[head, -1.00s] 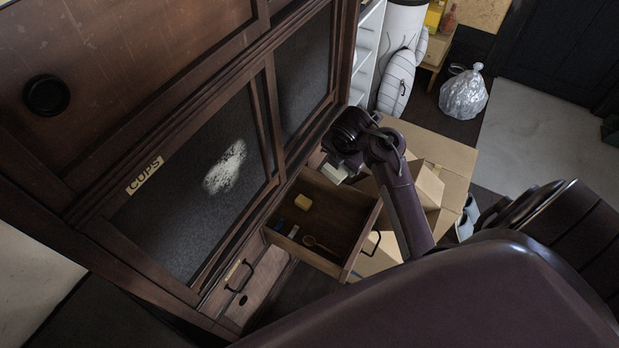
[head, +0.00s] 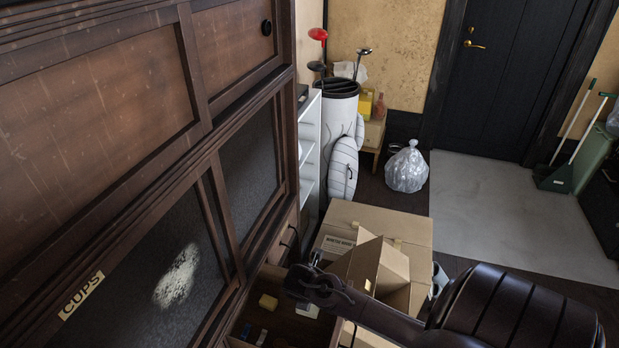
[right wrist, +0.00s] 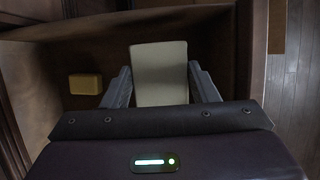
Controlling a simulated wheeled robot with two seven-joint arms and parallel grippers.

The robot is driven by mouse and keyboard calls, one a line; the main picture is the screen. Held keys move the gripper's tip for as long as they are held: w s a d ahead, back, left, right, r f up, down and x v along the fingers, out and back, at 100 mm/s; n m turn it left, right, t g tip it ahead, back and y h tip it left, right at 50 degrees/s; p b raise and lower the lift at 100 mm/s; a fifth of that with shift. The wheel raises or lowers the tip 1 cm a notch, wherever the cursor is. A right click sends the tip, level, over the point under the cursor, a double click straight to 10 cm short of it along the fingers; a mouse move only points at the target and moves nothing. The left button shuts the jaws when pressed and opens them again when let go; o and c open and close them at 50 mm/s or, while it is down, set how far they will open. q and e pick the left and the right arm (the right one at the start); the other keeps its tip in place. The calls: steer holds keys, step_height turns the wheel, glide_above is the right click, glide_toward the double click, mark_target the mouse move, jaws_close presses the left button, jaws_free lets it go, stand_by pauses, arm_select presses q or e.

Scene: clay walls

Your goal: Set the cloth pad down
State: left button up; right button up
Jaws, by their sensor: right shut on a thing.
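A pale, flat cloth pad (right wrist: 160,72) stands out between the two fingers of my right gripper (right wrist: 162,88) in the right wrist view. The fingers are shut on its sides. The pad is over the open wooden drawer (right wrist: 88,43); I cannot tell whether it touches the drawer floor. In the head view my right gripper is mostly hidden by its own wrist at the drawer's far end, and a pale bit of the pad (head: 307,309) shows below it. My left gripper is not in view.
The dark cabinet (head: 213,160) with a "CUPS" label rises on the left. An open cardboard box (head: 400,225) stands just beyond the drawer.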

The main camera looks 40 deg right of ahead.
steer(key=shift+f+b, duration=0.45)
steer(key=shift+f, duration=2.95)
steer(key=shift+f, duration=0.15)
steer(key=o, duration=0.9)
steer(key=p+v, duration=0.1)
steer(key=v, duration=1.1)
steer(key=shift+p, duration=0.4)
steer(key=shift+r, duration=0.2)
